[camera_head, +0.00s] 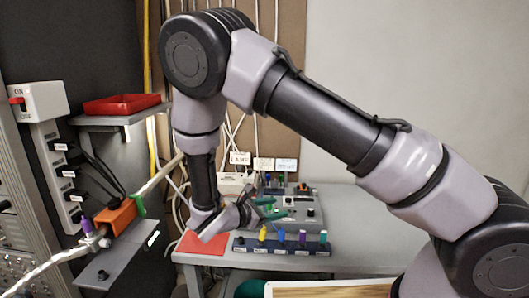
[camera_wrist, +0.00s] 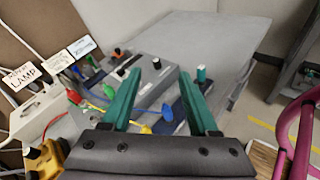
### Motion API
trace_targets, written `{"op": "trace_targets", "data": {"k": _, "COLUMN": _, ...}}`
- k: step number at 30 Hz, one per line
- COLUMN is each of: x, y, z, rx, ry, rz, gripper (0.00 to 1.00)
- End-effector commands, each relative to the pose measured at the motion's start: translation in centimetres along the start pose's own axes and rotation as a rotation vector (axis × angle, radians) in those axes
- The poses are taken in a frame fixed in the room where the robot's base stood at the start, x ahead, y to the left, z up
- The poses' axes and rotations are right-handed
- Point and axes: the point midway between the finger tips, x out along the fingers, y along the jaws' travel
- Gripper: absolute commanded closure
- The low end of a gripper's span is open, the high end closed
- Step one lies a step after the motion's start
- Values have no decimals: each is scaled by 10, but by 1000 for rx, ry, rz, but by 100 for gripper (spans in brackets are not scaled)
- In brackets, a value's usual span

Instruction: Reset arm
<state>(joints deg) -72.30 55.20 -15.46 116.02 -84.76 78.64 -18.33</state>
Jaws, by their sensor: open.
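My gripper (camera_head: 273,207) hangs over the grey table (camera_head: 350,215) at the end of my bent arm. Its two green fingers are spread apart with nothing between them, as the wrist view (camera_wrist: 160,75) also shows. Below the gripper in the head view lies a dark blue rack (camera_head: 290,248) with several coloured pegs standing in it. A red mat (camera_head: 202,243) lies left of the rack. A grey box with black knobs (camera_head: 300,209) stands just behind the gripper and also shows beyond the fingers in the wrist view (camera_wrist: 152,82).
An orange block (camera_head: 118,216) sits on a grey unit at the left. A red tray (camera_head: 122,104) rests on a shelf. A power strip with black plugs (camera_head: 57,165) stands further left. White labels and cables line the back. The table's right side is clear.

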Motion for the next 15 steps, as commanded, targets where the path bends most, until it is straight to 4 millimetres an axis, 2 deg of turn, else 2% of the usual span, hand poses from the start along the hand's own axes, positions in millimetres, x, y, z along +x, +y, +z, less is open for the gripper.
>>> {"op": "trace_targets", "data": {"k": 1, "x": 8, "y": -1, "z": 21, "rx": 69, "ry": 27, "rz": -78, "gripper": 40}}
{"op": "trace_targets", "data": {"k": 6, "x": 28, "y": -16, "z": 84, "rx": 322, "ry": 126, "rz": -357, "gripper": 40}}
{"op": "trace_targets", "data": {"k": 15, "x": 39, "y": -48, "z": 186, "rx": 809, "ry": 288, "rz": -781, "gripper": 40}}
